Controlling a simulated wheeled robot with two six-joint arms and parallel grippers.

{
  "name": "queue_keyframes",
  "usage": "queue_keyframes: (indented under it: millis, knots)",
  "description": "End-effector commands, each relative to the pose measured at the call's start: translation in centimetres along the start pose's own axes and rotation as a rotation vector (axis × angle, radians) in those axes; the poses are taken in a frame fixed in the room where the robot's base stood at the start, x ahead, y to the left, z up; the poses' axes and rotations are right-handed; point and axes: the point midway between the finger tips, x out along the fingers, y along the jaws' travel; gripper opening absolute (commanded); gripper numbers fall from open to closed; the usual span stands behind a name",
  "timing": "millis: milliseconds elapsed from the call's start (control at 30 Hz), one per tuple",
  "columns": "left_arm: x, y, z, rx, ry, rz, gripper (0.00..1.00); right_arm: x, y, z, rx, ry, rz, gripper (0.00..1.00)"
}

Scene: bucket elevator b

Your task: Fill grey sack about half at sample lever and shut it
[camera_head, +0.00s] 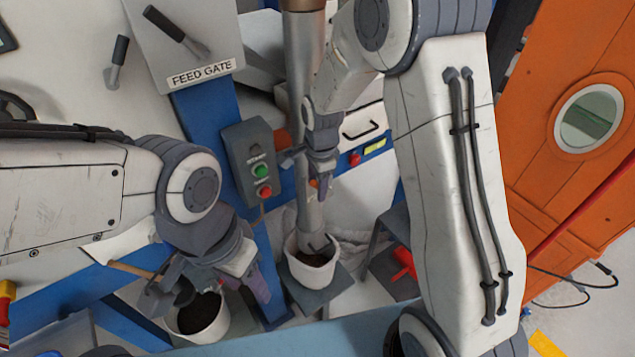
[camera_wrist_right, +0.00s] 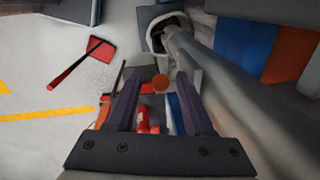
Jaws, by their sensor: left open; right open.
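A pale, open-topped container (camera_head: 312,272) stands under the lower end of a grey pipe (camera_head: 311,215) in the head view, with dark material inside. I cannot tell whether it is the grey sack. Its pale rim also shows at the top of the right wrist view (camera_wrist_right: 158,35). A round orange knob (camera_wrist_right: 160,83), perhaps the sample lever's, appears between my right gripper's fingers (camera_wrist_right: 160,88). My right gripper (camera_head: 322,187) is open beside the pipe. My left gripper (camera_head: 252,288) is open beside a second pale container (camera_head: 202,320) holding dark material.
A scoop-like tool with a wooden handle (camera_head: 130,270) is by the second container. A button box (camera_head: 252,162) and the FEED GATE panel (camera_head: 190,50) are on the machine. A red long-handled pan (camera_wrist_right: 92,55) lies on the floor. An orange door (camera_head: 560,150) is at right.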

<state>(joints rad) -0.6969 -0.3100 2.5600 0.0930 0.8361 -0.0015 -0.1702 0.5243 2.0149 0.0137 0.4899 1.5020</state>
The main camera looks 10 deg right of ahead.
Motion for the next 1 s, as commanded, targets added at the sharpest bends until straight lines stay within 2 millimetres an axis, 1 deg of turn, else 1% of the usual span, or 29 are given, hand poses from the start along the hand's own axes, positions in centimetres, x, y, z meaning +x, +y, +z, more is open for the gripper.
queue_keyframes:
  millis: [167, 267, 300, 333, 1000]
  knots:
    - [0.02, 0.00, 0.00, 0.000, 0.000, 0.000, 0.52, 0.02, 0.01, 0.01, 0.000, 0.000, 0.000, 0.52]
    - [0.02, 0.00, 0.00, 0.000, 0.000, 0.000, 0.52, 0.01, 0.01, 0.00, 0.000, 0.000, 0.000, 0.18]
    - [0.02, 0.00, 0.00, 0.000, 0.000, 0.000, 0.52, 0.00, 0.01, 0.00, 0.000, 0.000, 0.000, 0.02]
    - [0.02, 0.00, 0.00, 0.000, 0.000, 0.000, 0.52, 0.00, 0.01, 0.00, 0.000, 0.000, 0.000, 0.00]
    - [0.01, 0.00, 0.00, 0.000, 0.000, 0.000, 0.52, -0.06, -0.04, -0.03, 0.000, 0.000, -0.001, 0.00]
